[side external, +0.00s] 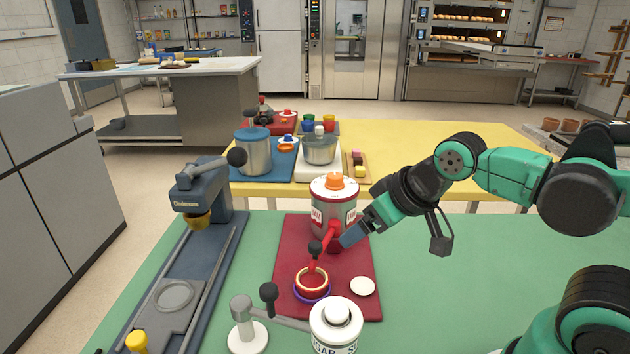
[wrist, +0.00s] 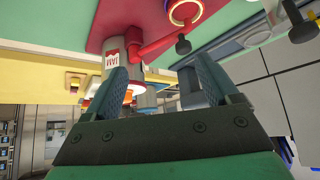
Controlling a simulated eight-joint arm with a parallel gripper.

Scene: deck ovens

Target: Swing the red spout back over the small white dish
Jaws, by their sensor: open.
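The red spout (side external: 327,239) comes from the front of a white and red jam pot (side external: 331,207) with an orange knob on its lid. It points toward the front left, and its tip hangs over a yellow-rimmed red bowl with a purple ring (side external: 312,283). A black ball knob (side external: 315,247) sits on the spout. The small white dish (side external: 362,286) lies right of the bowl with nothing over it. My gripper (side external: 346,239) is open, close to the spout's right side. In the wrist view the spout (wrist: 155,46) shows beyond my open fingers (wrist: 160,72); contact is unclear.
The pot, bowl and dish are on a dark red board (side external: 290,250) on the green table. A sugar dispenser (side external: 336,325) with a grey arm stands in front. A blue press (side external: 205,195) stands left. A yellow table with pots and trays is behind.

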